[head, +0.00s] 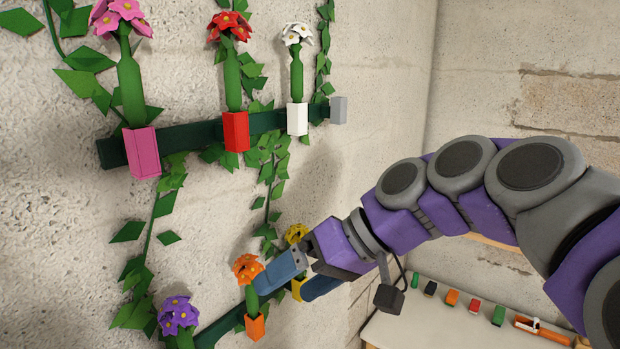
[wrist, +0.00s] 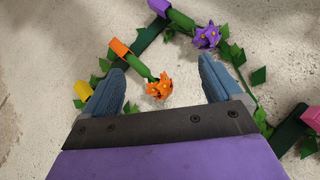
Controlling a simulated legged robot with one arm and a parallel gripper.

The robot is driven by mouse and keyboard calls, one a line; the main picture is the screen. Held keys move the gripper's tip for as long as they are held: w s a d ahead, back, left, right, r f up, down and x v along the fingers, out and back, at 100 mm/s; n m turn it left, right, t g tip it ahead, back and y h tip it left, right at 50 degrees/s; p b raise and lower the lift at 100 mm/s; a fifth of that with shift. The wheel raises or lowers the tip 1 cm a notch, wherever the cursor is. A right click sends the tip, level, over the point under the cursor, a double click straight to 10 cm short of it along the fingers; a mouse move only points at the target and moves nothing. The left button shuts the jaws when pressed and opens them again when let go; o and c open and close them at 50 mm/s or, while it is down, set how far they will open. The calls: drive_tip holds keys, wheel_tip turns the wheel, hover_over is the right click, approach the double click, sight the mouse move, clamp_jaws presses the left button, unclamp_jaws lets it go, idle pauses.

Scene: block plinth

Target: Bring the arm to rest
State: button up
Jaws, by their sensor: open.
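My gripper (wrist: 160,92) is open and empty in the wrist view, with its two blue-grey fingers spread apart. The orange flower (wrist: 159,88) shows between the fingers, and I cannot tell how far it is from them. In the head view my purple and grey arm reaches in from the right, and the gripper (head: 283,268) is close to the wall, beside the orange flower (head: 247,268). One finger hides part of the lower rail behind it.
The upper rail (head: 188,138) holds pink (head: 120,15), red (head: 230,27) and white (head: 298,33) flowers. The lower rail (head: 222,325) carries purple (head: 178,314), orange and yellow (head: 296,233) flowers. A pale table (head: 430,331) with several small coloured objects stands below the arm.

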drive_tip(key=s+d+f+m+h+b, duration=0.2)
drive_tip(key=s+d+f, duration=0.3)
drive_tip(key=f, duration=0.5)
drive_tip(key=s+d+f+m+g+h+b, duration=0.1)
drive_tip(key=s+d+f+h, duration=0.3)
drive_tip(key=s+f, duration=0.5)
drive_tip(key=s+d+f+m+g+h+b, duration=0.1)
drive_tip(key=s+d+f+m+h+b, duration=0.2)
drive_tip(key=s+d+f, duration=0.4)
wheel_tip(320, 180, down, 5)
drive_tip(key=shift+s+f+h, duration=0.15)
drive_tip(key=shift+s+h, duration=0.15)
drive_tip(key=shift+s, duration=0.2)
